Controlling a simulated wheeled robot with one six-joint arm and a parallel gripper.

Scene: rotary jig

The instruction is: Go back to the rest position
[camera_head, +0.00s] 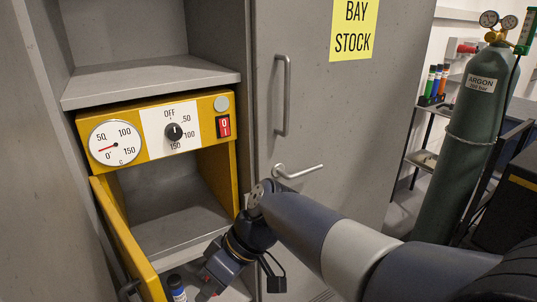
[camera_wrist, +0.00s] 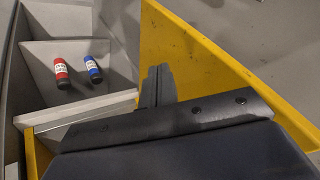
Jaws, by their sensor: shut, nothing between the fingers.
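My gripper (camera_head: 207,284) is low at the bottom of the head view, in front of the yellow oven-like unit (camera_head: 86,128). In the wrist view the fingers (camera_wrist: 157,84) are together and hold nothing. The unit's yellow door (camera_head: 128,240) stands open at the left; in the wrist view a yellow panel (camera_wrist: 195,60) is close beside my fingers. My arm reaches in from the lower right.
The unit carries a gauge (camera_head: 116,143), a knob (camera_head: 173,131) pointing near OFF, and a red switch (camera_head: 223,126). A grey cabinet door (camera_head: 320,120) with handles is shut behind my arm. A green argon cylinder (camera_head: 468,140) stands at the right.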

